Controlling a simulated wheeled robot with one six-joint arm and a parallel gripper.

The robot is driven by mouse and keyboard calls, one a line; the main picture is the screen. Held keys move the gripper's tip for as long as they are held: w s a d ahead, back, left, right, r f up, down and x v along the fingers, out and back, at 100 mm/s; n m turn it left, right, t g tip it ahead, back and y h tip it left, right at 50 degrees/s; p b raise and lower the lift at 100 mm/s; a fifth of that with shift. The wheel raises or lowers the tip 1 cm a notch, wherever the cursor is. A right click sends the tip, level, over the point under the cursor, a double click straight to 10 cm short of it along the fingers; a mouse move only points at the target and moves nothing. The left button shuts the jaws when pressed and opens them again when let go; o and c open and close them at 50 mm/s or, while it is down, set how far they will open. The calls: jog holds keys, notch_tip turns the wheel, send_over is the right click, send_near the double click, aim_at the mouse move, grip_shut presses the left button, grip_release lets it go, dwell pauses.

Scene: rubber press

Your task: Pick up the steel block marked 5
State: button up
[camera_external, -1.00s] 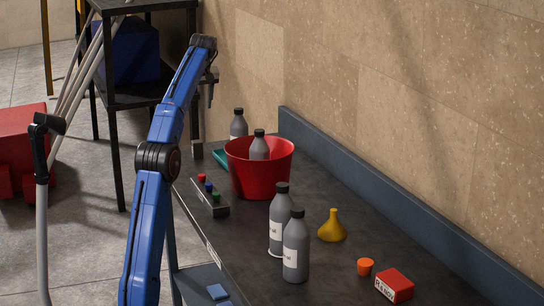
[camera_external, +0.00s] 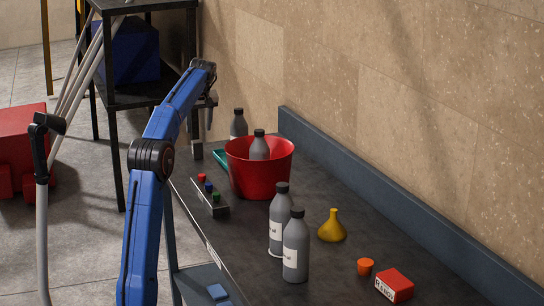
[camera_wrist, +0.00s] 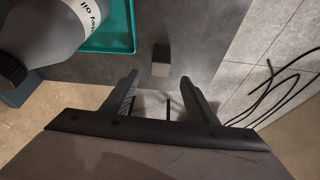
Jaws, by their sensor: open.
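A small grey steel block (camera_wrist: 160,62) stands on the dark bench top in the wrist view, just beyond my fingertips; no number can be read on it. In the external view a small grey block (camera_external: 197,151) shows at the bench's far left end, below my gripper (camera_external: 209,116). In the wrist view my gripper (camera_wrist: 159,78) is open, its two fingers apart with nothing between them. The block lies in line with the gap, clear of both fingers.
A teal tray (camera_wrist: 119,49) and a grey bottle (camera_wrist: 45,35) lie close left of the block. On the bench (camera_external: 330,275) stand a red tub (camera_external: 260,178), more bottles, a button box (camera_external: 212,203), a yellow funnel (camera_external: 332,230) and a red box (camera_external: 394,285). Black cables (camera_wrist: 275,95) lie on the floor.

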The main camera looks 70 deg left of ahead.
aim_at(197, 142)
jog(key=x, duration=1.1)
jog(key=shift+d+f, duration=0.1)
jog(key=shift+f, duration=0.25)
jog(key=shift+s, duration=0.1)
jog(key=shift+c, duration=0.3)
jog(key=shift+r, duration=0.1)
grip_shut()
